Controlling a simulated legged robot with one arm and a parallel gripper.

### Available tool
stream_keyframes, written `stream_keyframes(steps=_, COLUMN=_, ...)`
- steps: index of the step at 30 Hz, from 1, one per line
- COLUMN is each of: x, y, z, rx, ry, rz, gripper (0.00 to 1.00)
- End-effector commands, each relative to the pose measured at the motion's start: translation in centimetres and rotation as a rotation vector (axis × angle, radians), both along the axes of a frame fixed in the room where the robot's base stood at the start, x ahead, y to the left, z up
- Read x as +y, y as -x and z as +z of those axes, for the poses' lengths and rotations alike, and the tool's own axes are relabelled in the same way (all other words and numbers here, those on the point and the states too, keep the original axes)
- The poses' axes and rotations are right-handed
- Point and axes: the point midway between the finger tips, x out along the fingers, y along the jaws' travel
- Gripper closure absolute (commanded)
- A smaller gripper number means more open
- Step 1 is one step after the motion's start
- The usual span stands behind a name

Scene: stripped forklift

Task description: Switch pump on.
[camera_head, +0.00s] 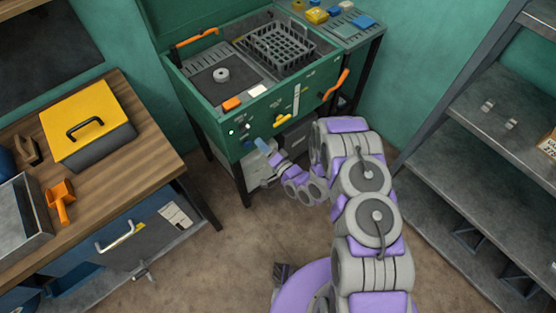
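The green parts-washer-like machine (213,112) stands at the back against the wall with its lid up. Its front panel carries a small white round spot (231,133), a dark knob-like spot beside it, an orange block (231,103), a yellow handle (288,120) and a light upright strip (296,98). I cannot tell which of these is the pump switch. My arm reaches in from the lower right, and my gripper (264,148) is at the lower left part of the front panel. Its pale blue tip overlaps the panel in the picture; contact and finger opening are unclear.
A metal shelf (485,160) stands on the right. An orange handle (337,84) sticks out at the machine's right. The floor between is mostly clear.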

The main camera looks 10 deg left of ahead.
Motion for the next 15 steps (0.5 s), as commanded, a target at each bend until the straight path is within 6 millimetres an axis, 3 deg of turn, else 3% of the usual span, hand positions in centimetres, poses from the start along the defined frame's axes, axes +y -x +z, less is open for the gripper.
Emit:
stream_keyframes(steps=6, x=-3.0, y=2.5, z=0.0, rx=0.005, ry=0.001, rz=-0.003, gripper=0.64)
stream_keyframes(steps=15, x=-5.9, y=4.8, z=0.0, rx=0.0, ry=0.001, rz=-0.004, gripper=0.64)
